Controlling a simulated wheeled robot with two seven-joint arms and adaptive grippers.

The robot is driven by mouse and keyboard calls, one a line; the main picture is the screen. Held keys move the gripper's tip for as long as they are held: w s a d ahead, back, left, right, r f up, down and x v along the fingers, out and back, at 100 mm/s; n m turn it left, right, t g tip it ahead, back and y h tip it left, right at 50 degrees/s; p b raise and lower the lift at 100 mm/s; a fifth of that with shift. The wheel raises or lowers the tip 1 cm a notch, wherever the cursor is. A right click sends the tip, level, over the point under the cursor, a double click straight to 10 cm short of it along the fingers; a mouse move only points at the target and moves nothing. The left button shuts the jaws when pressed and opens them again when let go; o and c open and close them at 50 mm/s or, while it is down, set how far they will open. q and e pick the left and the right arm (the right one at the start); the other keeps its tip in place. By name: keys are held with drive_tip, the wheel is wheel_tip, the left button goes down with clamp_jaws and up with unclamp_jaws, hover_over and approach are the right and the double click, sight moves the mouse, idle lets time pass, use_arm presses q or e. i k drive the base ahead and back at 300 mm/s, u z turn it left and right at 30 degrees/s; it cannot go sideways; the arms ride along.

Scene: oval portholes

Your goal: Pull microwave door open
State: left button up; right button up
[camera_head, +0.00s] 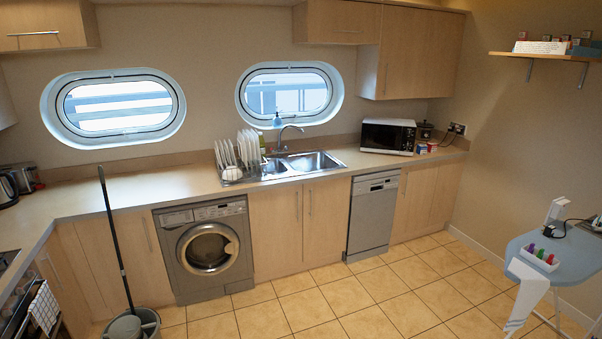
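The microwave (388,136) stands on the far counter, right of the sink and under the wall cupboard. It has a white body and a dark door front, with a lighter control strip at its right side. Its door looks shut. It is small and far off, so the door handle cannot be made out. Neither of my grippers is in the head view, and nothing is seen touching the microwave.
Tiled floor (300,305) lies clear in front of the dishwasher (373,215) and washing machine (206,249). A mop and bucket (132,322) stand at left. An ironing board (566,258) stands at right. A jar (425,131) and small boxes sit right of the microwave.

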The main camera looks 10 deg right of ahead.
sight(381, 138)
drive_tip(key=z, duration=0.85)
drive_tip(key=i, duration=2.1)
drive_tip(key=z, duration=0.6)
drive_tip(key=i, duration=2.75)
drive_tip(key=u, duration=0.3)
